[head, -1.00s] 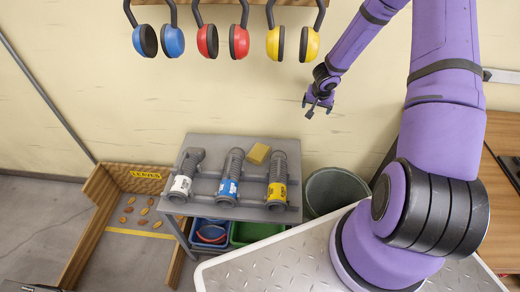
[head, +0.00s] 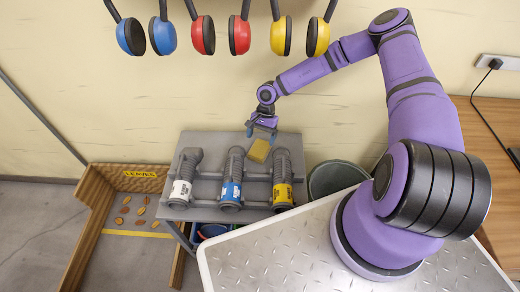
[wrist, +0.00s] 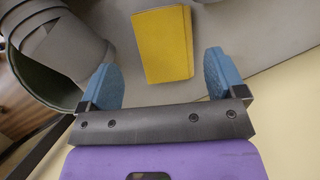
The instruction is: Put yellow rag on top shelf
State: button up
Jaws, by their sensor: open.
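The yellow rag (head: 258,150), a small folded block, lies on the grey top shelf (head: 222,141) of the stand, toward its back, between the middle and right hoses. My gripper (head: 262,132) is just above and behind the rag in the head view. In the wrist view, the rag (wrist: 162,45) sits ahead of my gripper's blue fingertips (wrist: 163,77), roughly between their lines. The fingers are apart with nothing between them.
Three ribbed hoses with white (head: 180,190), blue (head: 231,190) and yellow (head: 283,193) labels lie on the shelf. A grey-green bin (head: 337,178) stands to the right. Ear defenders (head: 239,35) hang above. A wooden-sided bay (head: 98,190) is at left.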

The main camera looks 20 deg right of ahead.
aim_at(258, 152)
jog(key=shift+x, duration=3.5)
jog(key=shift+a+f, duration=0.1)
jog(key=shift+f, duration=0.1)
jog(key=c, duration=0.8)
jog(key=shift+o, duration=0.2)
jog(key=shift+r, duration=0.15)
